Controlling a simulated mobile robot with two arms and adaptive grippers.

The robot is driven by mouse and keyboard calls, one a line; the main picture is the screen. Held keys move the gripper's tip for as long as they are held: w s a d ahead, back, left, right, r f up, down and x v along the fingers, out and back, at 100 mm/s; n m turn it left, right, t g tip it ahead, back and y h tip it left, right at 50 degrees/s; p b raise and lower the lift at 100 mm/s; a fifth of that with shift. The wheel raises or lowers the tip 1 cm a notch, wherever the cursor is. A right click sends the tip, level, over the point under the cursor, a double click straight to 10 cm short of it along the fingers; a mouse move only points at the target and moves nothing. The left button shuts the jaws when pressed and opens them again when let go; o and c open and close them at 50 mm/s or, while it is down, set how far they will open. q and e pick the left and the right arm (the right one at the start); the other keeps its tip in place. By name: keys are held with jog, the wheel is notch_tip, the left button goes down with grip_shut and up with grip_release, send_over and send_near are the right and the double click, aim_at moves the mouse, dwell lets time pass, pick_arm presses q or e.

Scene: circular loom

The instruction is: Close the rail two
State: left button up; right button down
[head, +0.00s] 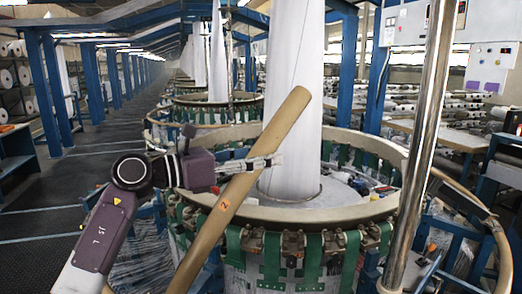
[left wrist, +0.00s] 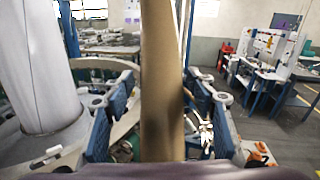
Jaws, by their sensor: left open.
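Rail two (head: 258,150) is a tan rail with an orange mark that looks like a 2. It slants across the front of the circular loom (head: 290,213), its top end up and to the right. My left gripper (head: 258,163) is at the rail's middle. In the left wrist view the rail (left wrist: 162,60) runs between the two blue-padded fingers of the left gripper (left wrist: 160,95), which are apart on either side of it. Contact with the pads cannot be told. My right gripper is in neither view.
A white fabric tube (head: 293,90) rises from the loom's middle. A shiny metal post (head: 424,140) stands at the right, near a curved tan rail (head: 500,240). An open aisle (head: 105,150) runs along the left. A blue workbench (left wrist: 262,80) stands farther off.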

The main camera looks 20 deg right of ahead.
pick_arm(q)
jog(key=shift+c, duration=0.7)
grip_shut()
jog(key=shift+f, duration=0.1)
jog(key=s+d+f+m+y+b, duration=0.2)
jog(key=s+d+f+b, duration=0.7)
jog(key=f, duration=0.3)
jog(key=s+d+f+m+y+b, duration=0.2)
jog(key=s+d+f+b, duration=0.7)
jog(key=d+f, duration=0.2)
notch_tip(320, 180, down, 2)
jog(key=shift+d+m+t, duration=0.15)
jog(key=shift+m+t, duration=0.15)
jog(key=shift+m, duration=0.1)
